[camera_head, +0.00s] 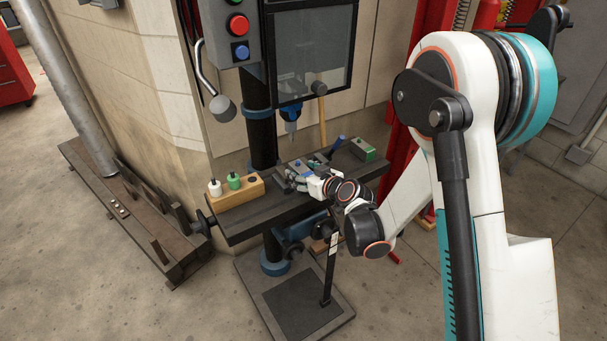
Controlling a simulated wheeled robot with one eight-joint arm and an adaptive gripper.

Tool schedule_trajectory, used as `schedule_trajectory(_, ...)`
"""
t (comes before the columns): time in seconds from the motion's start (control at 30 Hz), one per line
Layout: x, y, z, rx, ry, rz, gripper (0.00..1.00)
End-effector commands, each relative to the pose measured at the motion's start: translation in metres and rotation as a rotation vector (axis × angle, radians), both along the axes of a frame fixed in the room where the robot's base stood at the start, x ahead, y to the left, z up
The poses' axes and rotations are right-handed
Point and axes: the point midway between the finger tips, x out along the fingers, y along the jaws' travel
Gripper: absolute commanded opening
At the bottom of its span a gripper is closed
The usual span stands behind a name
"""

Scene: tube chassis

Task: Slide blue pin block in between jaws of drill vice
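The drill press table (245,228) is a dark plate in the middle of the view. A small grey vice-like piece (285,179) sits on it near the middle, below the blue drill chuck (290,114). My gripper (306,180) is low over the table at this grey piece and covers part of it. A small patch of blue shows there, but I cannot tell whether it is the blue pin block or whether it is between jaws. My fingers are too small and hidden to tell whether they are open or shut.
A wooden holder (238,194) with a white piece (214,187) and a green piece (233,180) stands at the table's left. A green-topped block (363,149) sits at its right end. A hammer (321,110) and the press guard (313,50) stand behind.

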Motion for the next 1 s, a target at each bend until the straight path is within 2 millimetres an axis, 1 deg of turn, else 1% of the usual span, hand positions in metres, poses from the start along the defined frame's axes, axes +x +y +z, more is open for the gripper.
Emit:
schedule_trajectory(0.1,-0.009,-0.006,0.001,-0.004,0.004,0.003,0.56)
schedule_trajectory(0.4,-0.042,-0.028,0.020,-0.002,0.001,-0.001,0.56)
schedule_trajectory(0.53,-0.053,-0.036,0.026,-0.002,0.000,-0.001,0.56)
schedule_trajectory(0.7,-0.060,-0.040,0.030,-0.001,-0.001,0.000,0.56)
schedule_trajectory(1.0,-0.061,-0.041,0.031,0.000,-0.001,0.000,0.56)
